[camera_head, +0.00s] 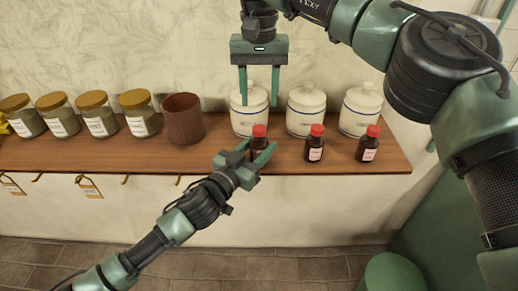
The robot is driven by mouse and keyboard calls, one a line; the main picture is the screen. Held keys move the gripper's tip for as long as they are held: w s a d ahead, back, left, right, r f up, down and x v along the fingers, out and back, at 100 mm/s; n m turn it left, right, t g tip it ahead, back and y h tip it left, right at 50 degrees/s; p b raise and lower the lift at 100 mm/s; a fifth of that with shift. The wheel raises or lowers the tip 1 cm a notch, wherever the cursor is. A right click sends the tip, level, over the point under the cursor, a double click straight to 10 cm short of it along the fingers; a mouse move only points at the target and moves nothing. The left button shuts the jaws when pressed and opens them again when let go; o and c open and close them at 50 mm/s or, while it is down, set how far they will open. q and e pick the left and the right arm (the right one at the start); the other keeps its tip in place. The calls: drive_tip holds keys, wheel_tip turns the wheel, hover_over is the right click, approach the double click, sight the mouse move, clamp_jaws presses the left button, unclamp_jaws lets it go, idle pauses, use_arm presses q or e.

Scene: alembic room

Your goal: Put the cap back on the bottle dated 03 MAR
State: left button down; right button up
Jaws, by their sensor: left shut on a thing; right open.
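Three small dark brown bottles with red caps stand in a row near the shelf's front edge: the left bottle (259,142), the middle bottle (315,146) and the right bottle (368,148). A red cap shows on each one; the left bottle's cap is here (259,130). Their labels are too small to read a date. My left gripper (257,150) is shut on the left bottle from the front and hides its lower part. My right gripper (259,101) is open and empty, pointing down above the left bottle's cap.
White lidded jars (307,113) stand behind the bottles. A brown cup (183,119) and several glass jars with tan lids (98,114) stand to the left on the wooden shelf (225,158). Tags (89,187) hang from hooks below the edge.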

sight(259, 128)
use_arm(q)
drive_tip(key=shift+f, duration=0.1)
use_arm(e)
drive_tip(key=shift+f, duration=4.05)
